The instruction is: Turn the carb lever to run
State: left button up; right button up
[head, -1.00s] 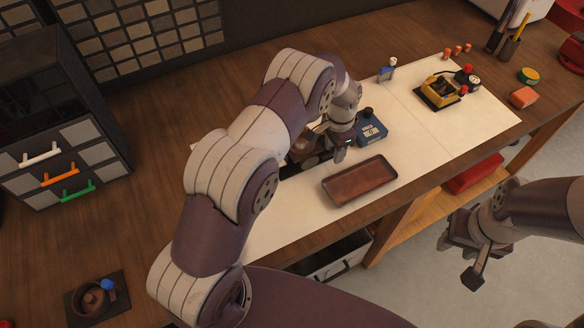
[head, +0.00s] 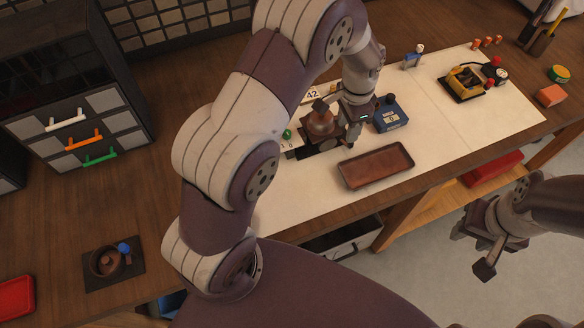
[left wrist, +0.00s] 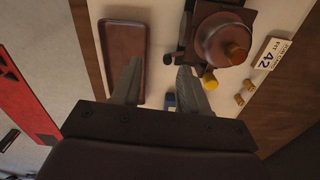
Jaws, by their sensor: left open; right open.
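A copper-brown round carb (head: 320,122) sits on a dark base on the white mat. In the left wrist view the carb (left wrist: 222,38) shows from above, with a yellow knob (left wrist: 209,81) at its lower edge. I cannot tell for sure that this knob is the lever's end. My left gripper (head: 354,132) is low beside the carb, on its right. In the left wrist view its fingers (left wrist: 158,84) are apart with nothing between them; one tip is close to the yellow knob, contact unclear. My right gripper (head: 474,248) is open and empty beyond the bench's front edge.
A brown tray (head: 376,167) lies in front of the left gripper. A blue box (head: 391,114) stands just right of it. A number plate (head: 313,95) lies behind the carb, and a green knob (head: 287,133) is at its left. The mat's right part holds a yellow device (head: 466,80).

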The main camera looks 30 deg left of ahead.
pick_arm(q)
jog(key=s+a+n+b, duration=0.1)
jog(key=s+a+n, duration=0.1)
jog(key=s, duration=0.4)
jog(key=s+a+r+n+b, duration=0.1)
jog(key=s+a+n, duration=0.1)
jog(key=s, duration=0.4)
jog(key=s+a+r+n+t+b, duration=0.1)
jog(key=s+n, duration=0.3)
jog(key=s, duration=0.2)
jog(key=shift+a+r+n, duration=0.15)
jog(key=shift+a+n, duration=0.15)
jog(key=shift+a, duration=0.1)
